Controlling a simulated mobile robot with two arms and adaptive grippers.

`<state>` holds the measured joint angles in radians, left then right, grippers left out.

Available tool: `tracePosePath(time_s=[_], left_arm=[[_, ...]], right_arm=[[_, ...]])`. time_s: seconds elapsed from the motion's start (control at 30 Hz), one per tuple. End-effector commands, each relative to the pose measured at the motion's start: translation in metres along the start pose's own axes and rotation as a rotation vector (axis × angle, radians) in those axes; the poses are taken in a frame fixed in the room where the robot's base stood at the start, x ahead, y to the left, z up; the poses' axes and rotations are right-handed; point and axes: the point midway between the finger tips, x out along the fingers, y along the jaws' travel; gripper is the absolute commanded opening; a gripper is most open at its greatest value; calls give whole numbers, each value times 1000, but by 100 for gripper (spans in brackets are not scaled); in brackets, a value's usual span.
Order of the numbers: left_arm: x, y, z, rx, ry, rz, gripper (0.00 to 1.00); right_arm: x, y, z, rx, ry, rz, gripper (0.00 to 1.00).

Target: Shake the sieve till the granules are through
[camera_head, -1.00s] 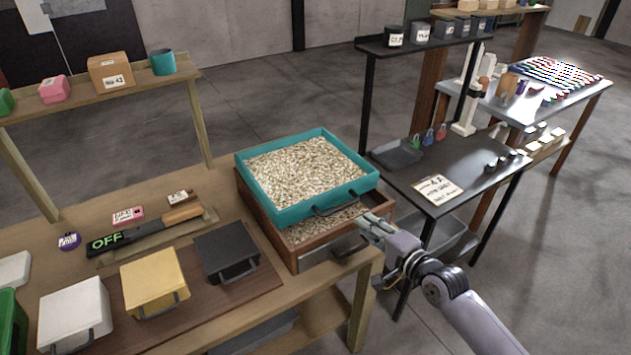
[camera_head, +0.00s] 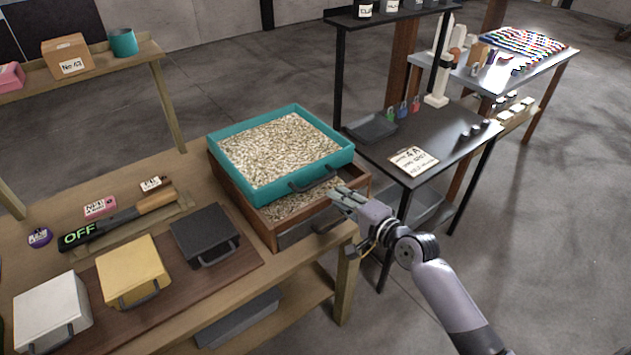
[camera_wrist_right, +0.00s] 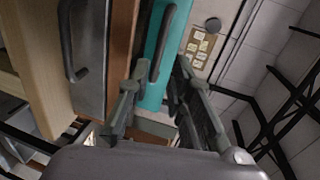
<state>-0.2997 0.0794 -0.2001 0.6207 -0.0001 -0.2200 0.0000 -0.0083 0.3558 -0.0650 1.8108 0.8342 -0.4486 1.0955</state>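The sieve (camera_head: 180,142) is a teal tray full of pale granules (camera_head: 280,148). It sits on top of a wooden box (camera_head: 258,222), and pale granules also show in that box below the sieve's front edge. The sieve has a dark handle (camera_head: 313,181) on its front side. My right gripper (camera_head: 338,194) is just in front of and below the handle's right end. In the right wrist view its fingers (camera_wrist_right: 158,92) are apart with nothing between them, and the sieve's handle (camera_wrist_right: 159,45) lies beyond the fingertips. My left gripper is not in view.
A black handheld device (camera_head: 110,228) reading OFF lies on the workbench left of the box. White (camera_head: 52,312), yellow (camera_head: 130,268) and black (camera_head: 204,228) lidded boxes stand along the bench front. A dark table (camera_head: 450,150) with a label card stands to the right.

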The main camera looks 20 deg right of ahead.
Motion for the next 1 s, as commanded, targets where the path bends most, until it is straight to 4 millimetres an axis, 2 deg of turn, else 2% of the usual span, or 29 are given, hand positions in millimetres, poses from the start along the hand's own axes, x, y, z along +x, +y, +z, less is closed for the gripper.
tracePosePath(time_s=[0.1,0.3,0.5,0.7,1.0], left_arm=[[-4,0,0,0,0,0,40],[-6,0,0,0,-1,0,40],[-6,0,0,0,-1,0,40],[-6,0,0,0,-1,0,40],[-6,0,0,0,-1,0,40]], right_arm=[[26,-2,-1,0,1,0,20],[65,-1,-1,-1,1,0,20],[92,0,0,-1,0,0,20],[103,0,0,-1,0,1,20],[104,0,0,-1,0,1,18]])
